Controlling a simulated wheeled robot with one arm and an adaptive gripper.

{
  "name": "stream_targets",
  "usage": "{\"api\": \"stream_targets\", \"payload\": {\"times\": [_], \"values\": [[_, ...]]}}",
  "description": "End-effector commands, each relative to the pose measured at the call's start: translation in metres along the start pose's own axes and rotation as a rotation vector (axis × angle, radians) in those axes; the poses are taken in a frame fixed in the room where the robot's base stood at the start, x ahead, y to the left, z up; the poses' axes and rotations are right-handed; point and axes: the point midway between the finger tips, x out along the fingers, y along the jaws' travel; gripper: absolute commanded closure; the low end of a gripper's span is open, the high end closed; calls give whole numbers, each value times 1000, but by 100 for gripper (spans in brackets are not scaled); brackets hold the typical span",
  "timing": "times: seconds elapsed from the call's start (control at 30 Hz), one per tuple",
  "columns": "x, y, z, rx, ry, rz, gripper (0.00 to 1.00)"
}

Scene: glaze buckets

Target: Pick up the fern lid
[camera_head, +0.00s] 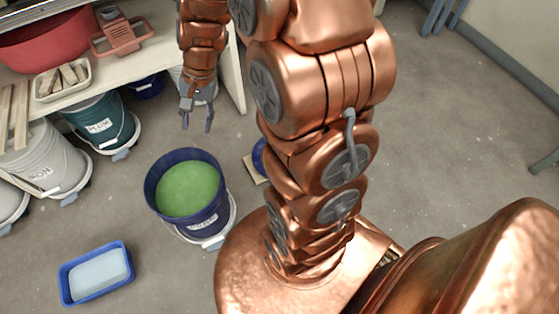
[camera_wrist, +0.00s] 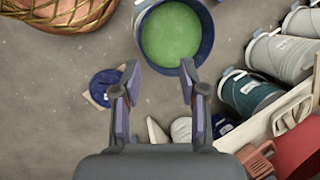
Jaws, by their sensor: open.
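A round dark blue lid (camera_wrist: 103,88) lies on a pale board on the floor, left of my gripper's left finger in the wrist view. In the head view the lid (camera_head: 259,156) is mostly hidden behind my arm. I take it for the fern lid, but I can read no name on it. A dark blue bucket (camera_head: 208,222) of green glaze stands uncovered beside it; its label is too small to read. My gripper (camera_head: 197,118) is open and empty, pointing down beyond the bucket. In the wrist view my gripper (camera_wrist: 160,78) has its fingertips near the bucket's rim.
A blue tray (camera_head: 68,294) lies on the floor at the left. Several lidded buckets, among them a teal one (camera_head: 112,132), stand under a shelf (camera_head: 150,60). The shelf bears a red basin (camera_head: 45,50) and a reddish caddy (camera_head: 122,36). Floor around the bucket is mostly clear.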

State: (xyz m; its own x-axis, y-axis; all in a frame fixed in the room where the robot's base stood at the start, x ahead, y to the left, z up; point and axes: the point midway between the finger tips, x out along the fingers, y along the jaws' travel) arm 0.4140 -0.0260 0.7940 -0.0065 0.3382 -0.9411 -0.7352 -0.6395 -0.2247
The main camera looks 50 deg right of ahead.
Motion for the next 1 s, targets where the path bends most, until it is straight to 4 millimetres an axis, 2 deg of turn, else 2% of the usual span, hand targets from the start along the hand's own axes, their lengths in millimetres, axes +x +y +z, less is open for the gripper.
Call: {"api": "stream_targets", "payload": {"times": [0.03, 0.23, 0.47, 0.77, 1.0], "values": [[22, 4, -20, 57, -6, -17, 57], [72, 10, -93, 277, 3, -98, 57], [134, 35, -178, 544, 15, -185, 57], [225, 98, -283, 906, 34, -283, 57], [305, 171, -355, 1205, 58, -348, 57]]}}
